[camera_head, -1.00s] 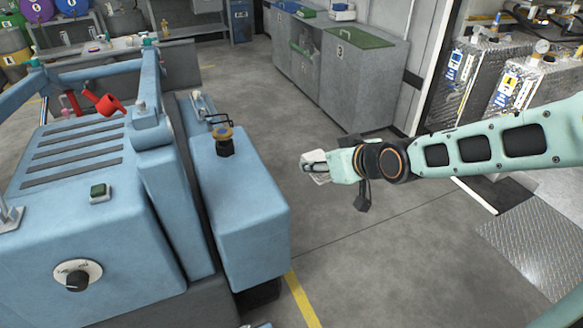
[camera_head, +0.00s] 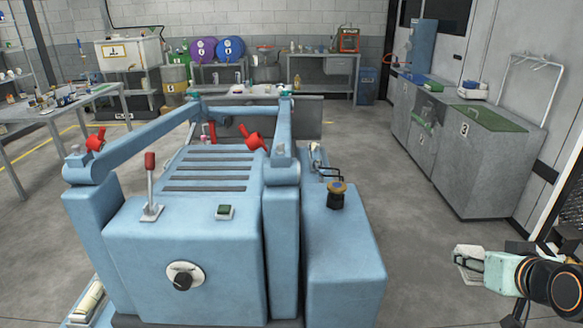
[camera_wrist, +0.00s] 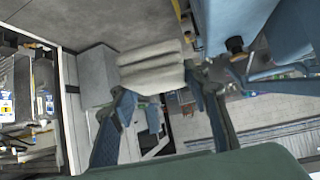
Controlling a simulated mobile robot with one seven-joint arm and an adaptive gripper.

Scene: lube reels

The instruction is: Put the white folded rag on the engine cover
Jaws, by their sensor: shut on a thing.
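The white folded rag (camera_head: 465,256) is held in my gripper (camera_head: 484,268) at the lower right of the head view, above the floor. In the wrist view the rag (camera_wrist: 150,62) shows as a pale stack of folds between the two fingers of my gripper (camera_wrist: 158,84). The blue engine cover (camera_head: 150,212), with dark slots along its top, is part of the blue machine left of centre. The rag is clear of it, off to the right. The slotted top looks largely bare. Part of it is behind the blue frame bars.
A blue side box (camera_head: 340,240) with a dark, yellow-topped cap (camera_head: 336,194) stands between the cover and my gripper. A lever (camera_head: 150,188), a green button (camera_head: 225,212) and red handles (camera_head: 255,142) rise around the cover. Grey cabinets (camera_head: 470,160) stand at right. Floor between is clear.

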